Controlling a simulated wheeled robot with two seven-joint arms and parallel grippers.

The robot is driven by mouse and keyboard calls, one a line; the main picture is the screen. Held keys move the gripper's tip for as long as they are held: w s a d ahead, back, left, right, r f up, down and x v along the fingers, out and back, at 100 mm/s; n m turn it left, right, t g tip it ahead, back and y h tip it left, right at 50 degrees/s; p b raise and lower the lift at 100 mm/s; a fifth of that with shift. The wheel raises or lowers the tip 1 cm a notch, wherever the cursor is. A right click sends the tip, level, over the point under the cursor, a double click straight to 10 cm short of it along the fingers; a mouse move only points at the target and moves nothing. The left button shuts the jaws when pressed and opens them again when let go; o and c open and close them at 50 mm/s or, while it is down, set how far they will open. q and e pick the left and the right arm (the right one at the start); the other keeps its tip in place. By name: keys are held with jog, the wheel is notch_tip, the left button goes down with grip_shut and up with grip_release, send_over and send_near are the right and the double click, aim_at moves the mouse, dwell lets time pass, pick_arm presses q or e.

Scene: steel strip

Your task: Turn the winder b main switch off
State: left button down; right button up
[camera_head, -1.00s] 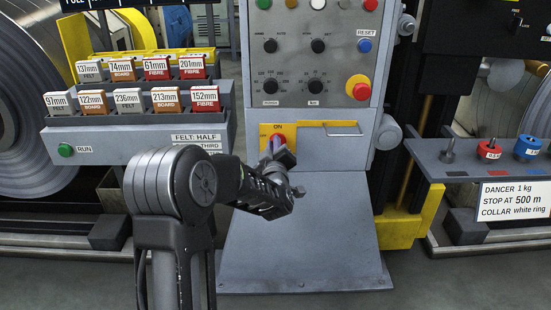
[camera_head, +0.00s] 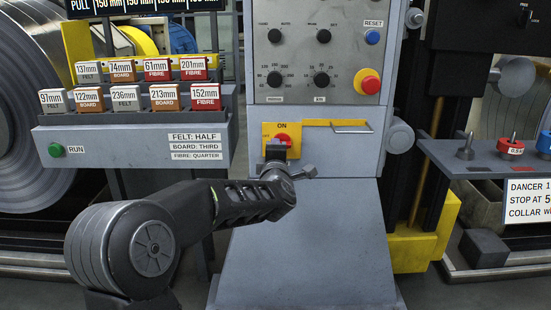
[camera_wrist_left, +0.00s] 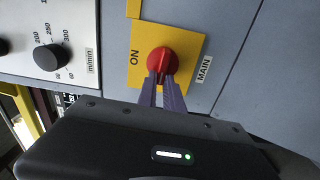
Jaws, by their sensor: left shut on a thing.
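The main switch is a red rotary knob (camera_wrist_left: 162,62) on a yellow plate (camera_wrist_left: 185,48) marked ON and MAIN in the left wrist view. In the head view the knob (camera_head: 283,139) shows on the yellow plate (camera_head: 268,130) low on the grey console, partly hidden by my gripper. My left gripper (camera_wrist_left: 163,78) is shut on the knob's grip, with its fingertips at either side of it. It also shows in the head view (camera_head: 276,152), in front of the plate. My right gripper is in no view.
A console panel (camera_head: 298,62) with several dials and a red emergency button (camera_head: 367,85) is above the switch. A rack of labelled blocks (camera_head: 137,128) stands left. A shelf with weights (camera_head: 470,160) is at right.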

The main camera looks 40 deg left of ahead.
pick_arm(q)
jog(key=shift+f+n, duration=0.15)
jog(key=shift+n, duration=0.15)
jog(key=c, duration=1.5)
grip_release()
jog(key=p+v, duration=0.1)
jog(key=v, duration=0.6)
jog(key=shift+s+d, duration=0.25)
jog(key=shift+s, duration=0.05)
